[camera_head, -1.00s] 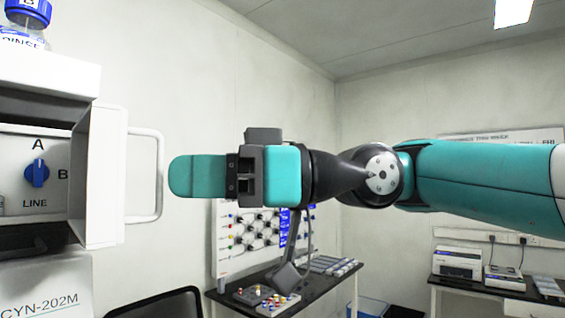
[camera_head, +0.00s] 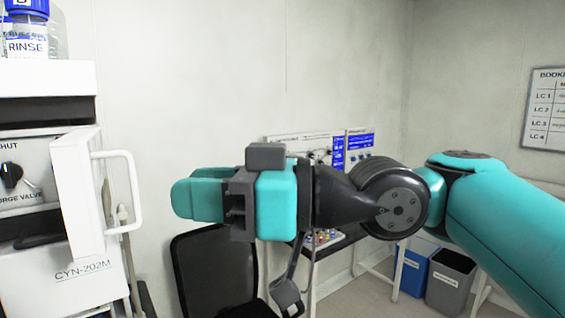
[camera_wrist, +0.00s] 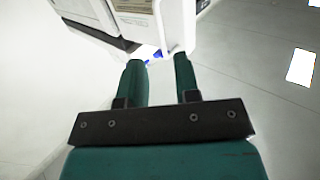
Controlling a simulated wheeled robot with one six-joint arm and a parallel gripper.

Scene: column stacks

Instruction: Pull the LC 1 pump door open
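The white pump door (camera_head: 76,195) is at the left in the head view, swung out from the pump front, with a recessed panel and black knob (camera_head: 11,175) showing behind it. Its white loop handle (camera_head: 136,190) sticks out to the right. The cabinet below reads CYN-202M. My gripper (camera_head: 182,198) points left, its fingertips to the right of the handle and apart from it in the picture. In the wrist view its two green fingers (camera_wrist: 159,72) are spread with nothing held between them. White equipment (camera_wrist: 176,25) lies beyond the fingertips; I cannot tell which part it is.
A rinse bottle (camera_head: 27,35) stands on top of the pump stack. A black chair (camera_head: 215,270) is below my gripper. A bench stands behind, with a blue bin (camera_head: 411,268) and a grey bin (camera_head: 450,280) at its right. A booking board (camera_head: 545,110) hangs on the right wall.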

